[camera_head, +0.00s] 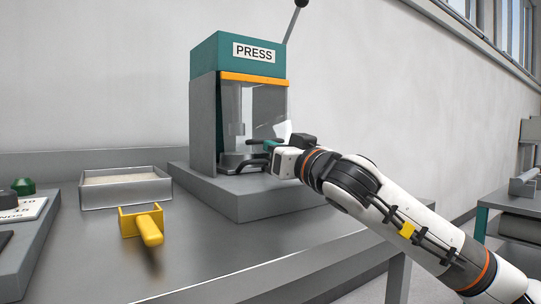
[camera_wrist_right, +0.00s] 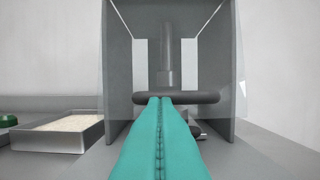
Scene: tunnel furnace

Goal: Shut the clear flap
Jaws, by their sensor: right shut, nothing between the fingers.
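The press (camera_head: 203,130) stands on a grey block, with a teal top and an orange bar (camera_head: 254,79) over its front opening. The clear flap (camera_head: 255,108) hangs below the orange bar across the opening; I cannot tell whether a gap is left at its lower edge. A dark horizontal handle (camera_head: 262,141) is at the flap's lower part and also shows in the right wrist view (camera_wrist_right: 199,97). My right gripper (camera_wrist_right: 160,99) is shut and empty, its teal fingertips at the middle of the handle; they look close or touching. My left gripper is not in view.
A metal tray (camera_head: 88,193) with pale contents stands left of the press. A lever with a black knob (camera_head: 301,3) rises behind the press. The front of the table is mostly clear.

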